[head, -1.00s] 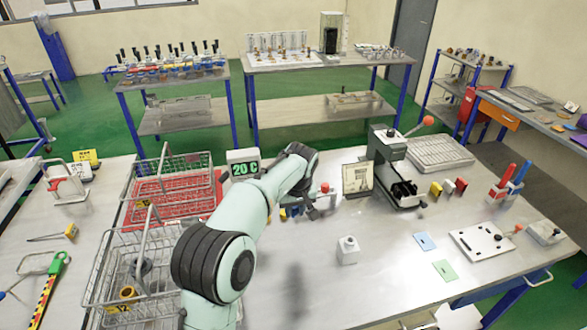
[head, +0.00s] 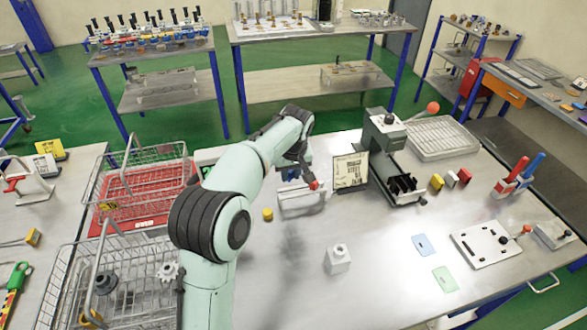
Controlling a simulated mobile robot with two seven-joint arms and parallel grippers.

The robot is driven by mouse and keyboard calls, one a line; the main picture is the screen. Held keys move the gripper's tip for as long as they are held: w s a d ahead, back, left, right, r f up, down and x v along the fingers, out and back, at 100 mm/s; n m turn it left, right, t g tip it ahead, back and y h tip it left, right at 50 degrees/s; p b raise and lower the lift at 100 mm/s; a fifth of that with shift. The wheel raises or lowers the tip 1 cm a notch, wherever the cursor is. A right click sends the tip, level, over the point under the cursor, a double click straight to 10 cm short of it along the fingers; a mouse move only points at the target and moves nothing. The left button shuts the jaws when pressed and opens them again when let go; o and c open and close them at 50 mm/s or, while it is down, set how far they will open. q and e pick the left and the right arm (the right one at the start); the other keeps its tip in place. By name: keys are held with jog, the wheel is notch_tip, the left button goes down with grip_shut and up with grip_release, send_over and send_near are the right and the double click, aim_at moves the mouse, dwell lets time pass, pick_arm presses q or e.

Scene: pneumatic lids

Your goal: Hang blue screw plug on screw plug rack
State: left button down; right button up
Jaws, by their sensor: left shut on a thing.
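My left gripper (head: 297,176) is at the back middle of the table, just above and behind a low pale grey stand. It is shut on a small blue piece, which looks like the blue screw plug (head: 289,174) and is partly hidden by the fingers and wrist. A small red knob (head: 314,185) shows right beside the fingers; what it belongs to is unclear. The pale grey stand (head: 302,203) may be the screw plug rack; its details are too small to tell. A yellow plug (head: 267,214) sits left of it. My right gripper is not in view.
A sign board (head: 350,173) and a dark green press (head: 388,150) stand right of the gripper. Wire baskets (head: 125,270) are at the left. A white block (head: 338,259) stands in front. The table middle around it is mostly clear.

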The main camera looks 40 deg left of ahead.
pick_arm(q)
jog(key=shift+w+r, duration=0.2)
jog(key=shift+r, duration=0.15)
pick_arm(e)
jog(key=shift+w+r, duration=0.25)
pick_arm(q)
jog(key=b, duration=0.3)
send_over(292, 195)
jog(key=shift+s+f, duration=0.2)
jog(key=shift+f, duration=2.5)
jog(key=shift+w+f, duration=0.15)
jog(key=shift+f, duration=0.55)
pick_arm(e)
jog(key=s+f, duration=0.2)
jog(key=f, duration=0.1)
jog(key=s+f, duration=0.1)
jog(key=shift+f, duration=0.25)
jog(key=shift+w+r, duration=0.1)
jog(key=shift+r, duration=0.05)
pick_arm(q)
jog(key=shift+f, duration=0.35)
jog(key=shift+c, duration=2.2)
grip_release()
